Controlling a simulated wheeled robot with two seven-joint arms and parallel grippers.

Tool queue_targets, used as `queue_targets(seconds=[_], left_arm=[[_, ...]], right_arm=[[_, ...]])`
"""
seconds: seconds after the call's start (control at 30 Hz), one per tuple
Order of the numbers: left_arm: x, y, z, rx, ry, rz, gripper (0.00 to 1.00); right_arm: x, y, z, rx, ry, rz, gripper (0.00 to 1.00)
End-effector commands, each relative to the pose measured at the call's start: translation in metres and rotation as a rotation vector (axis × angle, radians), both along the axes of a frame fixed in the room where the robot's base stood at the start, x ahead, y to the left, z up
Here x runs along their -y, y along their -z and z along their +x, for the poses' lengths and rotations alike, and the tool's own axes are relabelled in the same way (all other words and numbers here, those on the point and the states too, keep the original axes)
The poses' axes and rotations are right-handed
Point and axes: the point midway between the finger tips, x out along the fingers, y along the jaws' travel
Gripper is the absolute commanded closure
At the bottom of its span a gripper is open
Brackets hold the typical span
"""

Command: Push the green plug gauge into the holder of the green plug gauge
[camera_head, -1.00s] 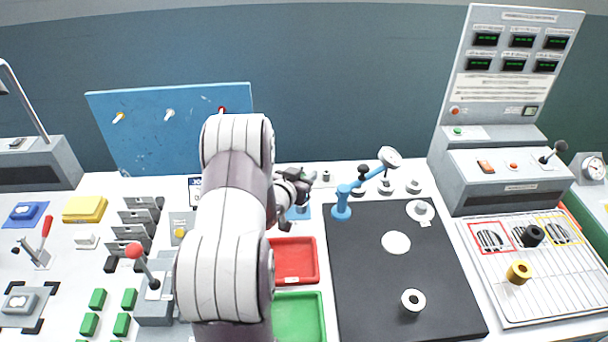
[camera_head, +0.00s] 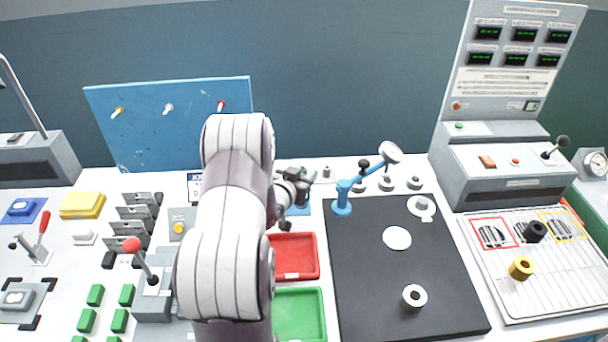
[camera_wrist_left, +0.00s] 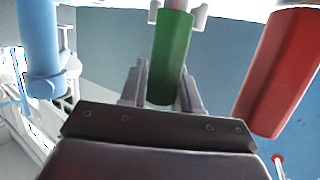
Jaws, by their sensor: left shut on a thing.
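In the left wrist view a green plug gauge (camera_wrist_left: 171,58), a green cylinder, stands between the two fingers of my left gripper (camera_wrist_left: 162,88), which is shut on it. Its far end meets a pale grey part (camera_wrist_left: 172,6) at the top edge; I cannot tell whether that is the holder or how deep the gauge sits. In the head view my left gripper (camera_head: 303,183) is at the back of the bench, partly behind my own arm. The green gauge is hidden there. My right gripper is not in view.
In the left wrist view a red cylinder (camera_wrist_left: 283,70) is close on the right and a blue post (camera_wrist_left: 40,50) on the left. In the head view a blue jointed stand (camera_head: 343,205), a red tray (camera_head: 316,258) and a black mat (camera_head: 365,290) lie near my gripper.

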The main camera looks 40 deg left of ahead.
Motion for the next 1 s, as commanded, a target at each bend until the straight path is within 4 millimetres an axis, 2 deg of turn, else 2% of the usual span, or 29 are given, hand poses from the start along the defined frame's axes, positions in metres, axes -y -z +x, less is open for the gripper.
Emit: queue_targets(seconds=[0.97, 1.0], left_arm=[[-0.0001, 0.0074, 0.0001, 0.001, 0.0, 0.0, 1.0], [-0.0001, 0.0074, 0.0001, 0.001, 0.0, 0.0, 0.62]], right_arm=[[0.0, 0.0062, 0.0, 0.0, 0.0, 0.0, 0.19], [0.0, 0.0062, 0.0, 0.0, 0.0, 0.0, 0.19]])
